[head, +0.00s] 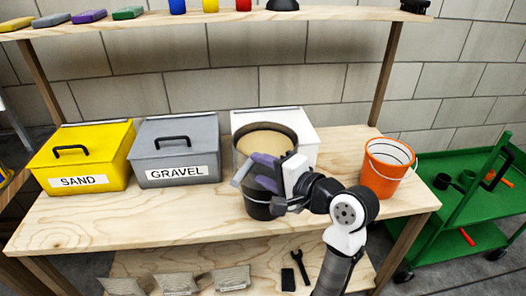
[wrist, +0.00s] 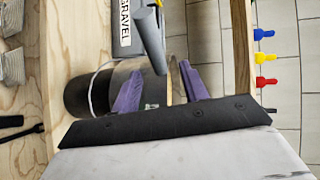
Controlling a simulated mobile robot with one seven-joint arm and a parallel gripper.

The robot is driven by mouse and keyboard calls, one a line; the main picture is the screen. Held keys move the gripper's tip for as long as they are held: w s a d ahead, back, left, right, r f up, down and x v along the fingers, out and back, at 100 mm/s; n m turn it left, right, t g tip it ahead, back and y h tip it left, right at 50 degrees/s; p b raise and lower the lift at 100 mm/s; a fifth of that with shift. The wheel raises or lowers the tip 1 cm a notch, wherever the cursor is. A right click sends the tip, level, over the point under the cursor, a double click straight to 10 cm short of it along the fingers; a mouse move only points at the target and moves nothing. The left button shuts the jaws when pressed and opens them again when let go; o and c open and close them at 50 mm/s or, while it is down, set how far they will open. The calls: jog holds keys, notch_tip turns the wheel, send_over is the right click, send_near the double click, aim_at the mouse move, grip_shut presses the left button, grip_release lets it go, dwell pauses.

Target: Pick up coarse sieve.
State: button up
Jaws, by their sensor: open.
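A round, dark-rimmed vessel with a tan inside (head: 266,138), which looks like the sieve, sits on top of a black bucket (head: 258,208) on the bench. I cannot tell its mesh. A grey rod (head: 241,169), perhaps its handle, sticks out at the front left; it also shows in the wrist view (wrist: 150,40). My gripper (head: 256,170) is open at the near side of the vessel. In the wrist view, the purple fingers (wrist: 160,76) stand either side of the rod's lower end and the vessel's wall. Contact cannot be told, and my gripper hides part of the front.
A yellow SAND box (head: 85,155) and a grey GRAVEL box (head: 176,150) stand left. A white box (head: 305,125) is behind the bucket. An orange bucket (head: 385,178) stands right, before a green cart (head: 465,190). A shelf (head: 215,17) runs above; the front left bench is clear.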

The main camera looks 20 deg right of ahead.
aim_at(252, 165)
jog(key=x, duration=0.5)
jog(key=shift+p, duration=0.3)
jog(key=shift+r, duration=0.1)
grip_shut()
